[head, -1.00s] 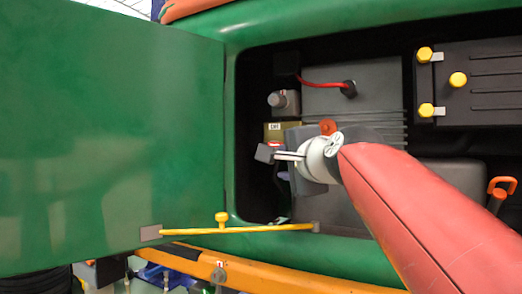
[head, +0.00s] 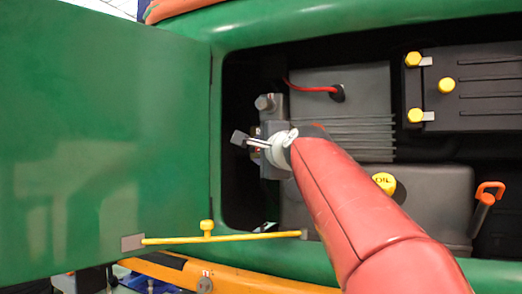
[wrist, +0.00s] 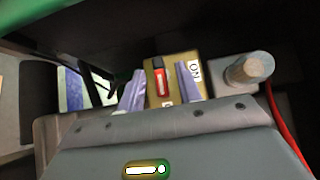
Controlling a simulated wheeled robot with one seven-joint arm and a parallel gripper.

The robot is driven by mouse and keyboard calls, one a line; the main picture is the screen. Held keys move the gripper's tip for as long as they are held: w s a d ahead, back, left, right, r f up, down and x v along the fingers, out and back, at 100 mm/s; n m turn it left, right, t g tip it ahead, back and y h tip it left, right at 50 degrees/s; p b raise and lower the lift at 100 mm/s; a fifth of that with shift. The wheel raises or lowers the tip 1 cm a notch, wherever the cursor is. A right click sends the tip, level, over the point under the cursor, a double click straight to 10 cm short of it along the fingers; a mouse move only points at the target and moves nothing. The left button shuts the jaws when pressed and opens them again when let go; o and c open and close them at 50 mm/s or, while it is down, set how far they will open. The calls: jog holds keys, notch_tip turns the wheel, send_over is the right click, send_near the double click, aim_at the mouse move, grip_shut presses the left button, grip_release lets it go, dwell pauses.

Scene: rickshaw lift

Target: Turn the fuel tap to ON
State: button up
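The fuel tap shows in the wrist view as a red lever (wrist: 158,82) with a pale stripe and a dark end, on a brass-coloured plate (wrist: 178,62). An ON label (wrist: 195,72) is on the plate's right side; a second label below the lever is partly hidden. My gripper (wrist: 160,86) is open, one finger on each side of the lever, with gaps visible; I cannot tell whether either touches. In the head view my gripper (head: 247,140) is at the left of the engine bay and covers most of the tap.
The open green door (head: 110,150) is at left, held by a yellow stay rod (head: 220,238) across the bay's lower edge. A grey knob (head: 265,102) sits close to the tap. A red cable (head: 310,87), a battery (head: 475,85) and an orange handle (head: 490,190) are to the right.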

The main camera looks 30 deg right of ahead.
jog(key=shift+c, duration=0.2)
grip_shut()
jog(key=shift+r+p, duration=0.1)
jog(key=shift+p, duration=0.2)
jog(key=n+g+h+p, duration=0.1)
jog(key=n+g+p, duration=0.1)
jog(key=g, duration=0.1)
jog(key=r+n+g+h+p, duration=0.1)
jog(key=n+g+p, duration=0.2)
jog(key=w+n+g+h+p, duration=0.1)
jog(key=n+g+p, duration=0.1)
jog(key=g+p, duration=0.1)
jog(key=shift+a+r+n+g, duration=0.15)
jog(key=shift+a+n+g, duration=0.2)
jog(key=shift+g, duration=0.25)
jog(key=shift+h, duration=0.3)
